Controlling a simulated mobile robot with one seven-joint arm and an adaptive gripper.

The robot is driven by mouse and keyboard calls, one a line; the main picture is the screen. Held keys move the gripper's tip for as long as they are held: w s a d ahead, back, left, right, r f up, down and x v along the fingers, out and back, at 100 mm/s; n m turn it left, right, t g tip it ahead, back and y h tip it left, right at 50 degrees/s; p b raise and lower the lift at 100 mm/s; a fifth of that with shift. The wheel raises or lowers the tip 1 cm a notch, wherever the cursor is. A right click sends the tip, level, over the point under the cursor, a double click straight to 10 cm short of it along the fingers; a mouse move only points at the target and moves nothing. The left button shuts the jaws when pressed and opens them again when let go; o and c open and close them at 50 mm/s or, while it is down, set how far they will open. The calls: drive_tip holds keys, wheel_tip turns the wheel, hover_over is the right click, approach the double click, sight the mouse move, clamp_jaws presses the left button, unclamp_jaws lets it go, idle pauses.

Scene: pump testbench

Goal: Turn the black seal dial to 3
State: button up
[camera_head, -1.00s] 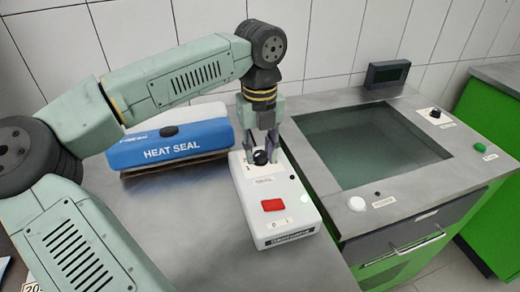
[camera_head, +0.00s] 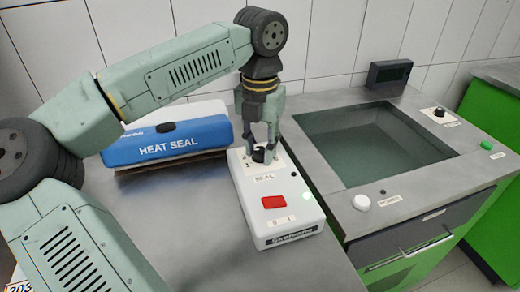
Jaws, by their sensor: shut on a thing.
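The black seal dial (camera_head: 259,155) sits on top of a white control box (camera_head: 250,188), near its far end. A label reading SEAL is just in front of it, and a "1" mark shows to its left. My gripper (camera_head: 261,150) points straight down over the dial, with its fingers shut on it from both sides. The fingers partly hide the dial, so its pointer and the number it faces cannot be read.
A blue and white HEAT SEAL device (camera_head: 165,143) stands left of the box. To the right is a bench with a sunken basin (camera_head: 370,145), a white knob (camera_head: 361,202), another black dial (camera_head: 439,112) and a dark display (camera_head: 389,73). The grey table in front of the box is clear.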

sight(260, 150)
drive_tip(key=m, duration=0.4)
drive_tip(key=shift+m+b, duration=0.3)
drive_tip(key=shift+b, duration=0.05)
drive_tip(key=m, duration=0.4)
drive_tip(key=shift+m, duration=0.4)
drive_tip(key=o, duration=1.2)
drive_tip(key=shift+r, duration=0.1)
wheel_tip(260, 150, up, 12)
drive_tip(key=shift+f, duration=0.1)
